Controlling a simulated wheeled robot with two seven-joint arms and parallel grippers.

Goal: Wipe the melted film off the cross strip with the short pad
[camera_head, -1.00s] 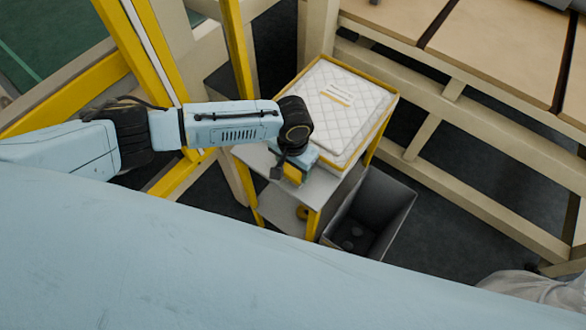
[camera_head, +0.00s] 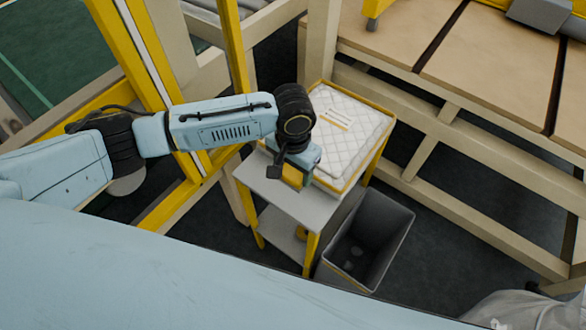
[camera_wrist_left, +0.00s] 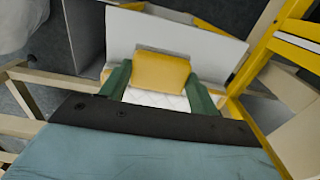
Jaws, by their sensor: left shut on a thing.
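My left gripper (camera_head: 293,172) is above the left front part of a small grey-topped stand (camera_head: 277,196), beside the tray there. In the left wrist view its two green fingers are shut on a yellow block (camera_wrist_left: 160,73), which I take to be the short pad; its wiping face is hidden. The yellow block also shows small in the head view (camera_head: 292,177). A white quilted sheet (camera_wrist_left: 157,99) shows between the fingers. I cannot pick out the cross strip or any melted film. My right gripper is not in view.
A yellow-rimmed tray (camera_head: 385,113) with white quilted sheets (camera_head: 350,146) and a label stands on the stand. An open grey bin (camera_head: 367,240) is right of it. Yellow posts (camera_head: 236,50) rise close behind my left arm. A beige frame with boards (camera_head: 490,60) is at the right.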

